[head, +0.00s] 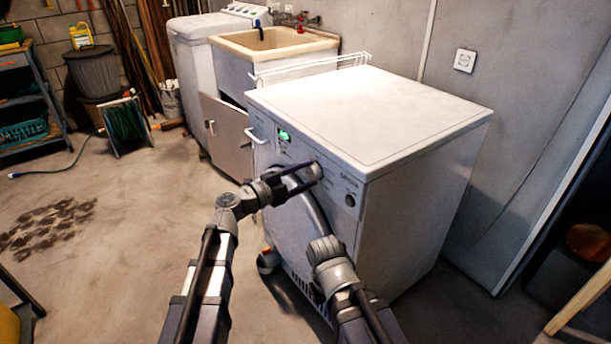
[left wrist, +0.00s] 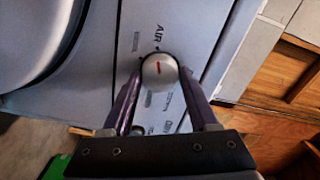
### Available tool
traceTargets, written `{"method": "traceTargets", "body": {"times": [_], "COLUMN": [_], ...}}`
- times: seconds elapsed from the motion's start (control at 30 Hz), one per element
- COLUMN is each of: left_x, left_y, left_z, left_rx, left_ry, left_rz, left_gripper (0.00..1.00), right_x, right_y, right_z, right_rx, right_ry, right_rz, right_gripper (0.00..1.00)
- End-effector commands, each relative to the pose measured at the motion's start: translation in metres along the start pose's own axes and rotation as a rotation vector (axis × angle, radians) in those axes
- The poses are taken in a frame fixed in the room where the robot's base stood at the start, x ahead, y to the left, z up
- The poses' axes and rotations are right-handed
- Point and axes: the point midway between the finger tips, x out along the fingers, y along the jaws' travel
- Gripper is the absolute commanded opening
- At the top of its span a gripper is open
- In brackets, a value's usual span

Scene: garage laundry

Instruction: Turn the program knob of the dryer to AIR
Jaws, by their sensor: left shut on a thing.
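The white dryer (head: 375,115) stands in the middle of the head view, its control front facing me. The program knob (left wrist: 158,71) is round and silvery with a red mark. The AIR label (left wrist: 158,31) is printed above the knob there; other lettering below is partly hidden. My left gripper (head: 312,178) is at the panel, shut on the knob, with one dark finger on each side of it. In the head view the fingers partly hide the knob.
The dryer also has a lit green display (head: 284,135) and a dark round control (head: 350,200). A utility sink (head: 275,42) and an open cabinet door (head: 227,137) are behind left. A hose reel (head: 124,125) stands farther left. The floor at left is mostly clear.

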Motion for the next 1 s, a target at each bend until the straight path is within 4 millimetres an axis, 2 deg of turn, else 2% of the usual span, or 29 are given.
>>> {"method": "traceTargets", "body": {"times": [0.1, 0.13, 0.4, 0.67, 0.77, 1.0], "left_x": [-0.001, -0.001, 0.0, -0.002, -0.013, -0.053], "left_y": [0.002, 0.002, 0.001, 0.0, 0.0, 0.001], "left_z": [-0.001, -0.001, 0.0, 0.0, 0.0, -0.001], "left_rx": [0.003, 0.003, 0.001, 0.0, 0.0, 0.0], "left_ry": [0.001, 0.001, 0.0, 0.0, -0.002, -0.003], "left_rz": [0.004, 0.004, 0.002, 0.001, 0.0, 0.0], "left_gripper": [0.04, 0.61, 0.9, 0.9, 0.9, 0.9], "right_x": [0.0, 0.0, 0.0, 0.0, 0.0, 0.0], "right_y": [0.0, 0.0, 0.0, 0.0, 0.0, 0.0], "right_z": [0.0, 0.0, 0.0, 0.0, 0.0, 0.0], "right_rx": [0.0, 0.0, 0.0, 0.0, 0.0, 0.0], "right_ry": [0.0, 0.0, 0.0, 0.0, 0.0, 0.0], "right_rz": [0.0, 0.0, 0.0, 0.0, 0.0, 0.0], "right_gripper": [0.0, 0.0, 0.0, 0.0, 0.0, 0.0]}}
